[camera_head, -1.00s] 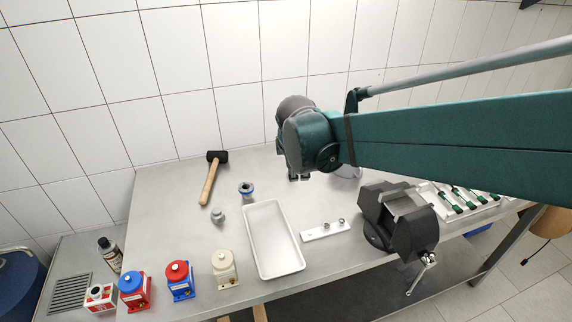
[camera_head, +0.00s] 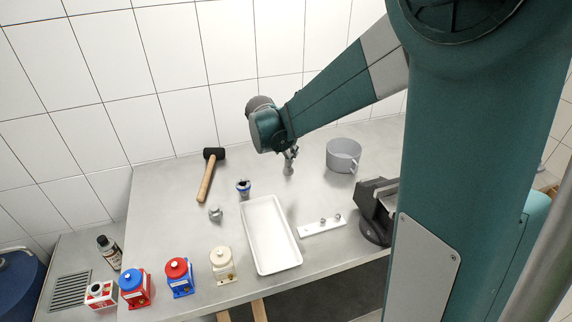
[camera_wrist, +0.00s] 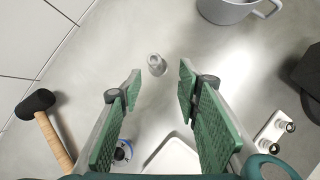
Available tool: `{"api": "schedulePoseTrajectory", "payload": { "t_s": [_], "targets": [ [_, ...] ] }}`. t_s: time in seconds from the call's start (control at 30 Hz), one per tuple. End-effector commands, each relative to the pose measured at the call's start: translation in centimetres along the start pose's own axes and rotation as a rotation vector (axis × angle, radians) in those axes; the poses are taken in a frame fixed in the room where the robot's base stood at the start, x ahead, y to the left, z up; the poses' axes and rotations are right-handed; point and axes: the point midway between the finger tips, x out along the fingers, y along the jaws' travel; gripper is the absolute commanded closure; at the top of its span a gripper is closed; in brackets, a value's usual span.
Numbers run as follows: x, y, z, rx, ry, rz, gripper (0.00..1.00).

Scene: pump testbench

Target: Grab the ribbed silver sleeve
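A small silver cylindrical piece, seemingly the sleeve (camera_head: 289,168), stands upright on the bench just below my gripper in the head view. In the wrist view the silver sleeve (camera_wrist: 156,64) shows from above with an open top, in the gap between the fingertips and a little beyond them. Its ribs are too small to make out. My gripper (camera_wrist: 160,85) is open and empty, its green-padded fingers wide apart. In the head view my gripper (camera_head: 290,152) is small and partly hidden by the wrist.
A grey pot (camera_head: 343,154) stands right of the sleeve. A hammer (camera_head: 208,175), a blue-ringed part (camera_head: 244,189) and a grey fitting (camera_head: 216,214) lie to the left. A white tray (camera_head: 297,258), a white plate with studs (camera_head: 322,227) and a vise (camera_head: 375,215) are nearer the front.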

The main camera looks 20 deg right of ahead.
Motion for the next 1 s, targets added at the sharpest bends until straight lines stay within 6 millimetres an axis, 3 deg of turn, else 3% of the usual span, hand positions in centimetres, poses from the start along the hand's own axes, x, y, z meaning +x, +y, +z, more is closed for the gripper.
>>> {"api": "schedulePoseTrajectory", "payload": {
  "t_s": [0.23, 0.77, 1.0],
  "targets": [
    [2.2, 1.3, 0.3, -0.134, -0.013, -0.023, 0.66],
    [2.8, 1.4, 0.3, -0.159, -0.015, -0.027, 0.66],
    [4.4, 1.4, 0.3, -0.159, -0.015, -0.027, 0.66]
  ]
}}
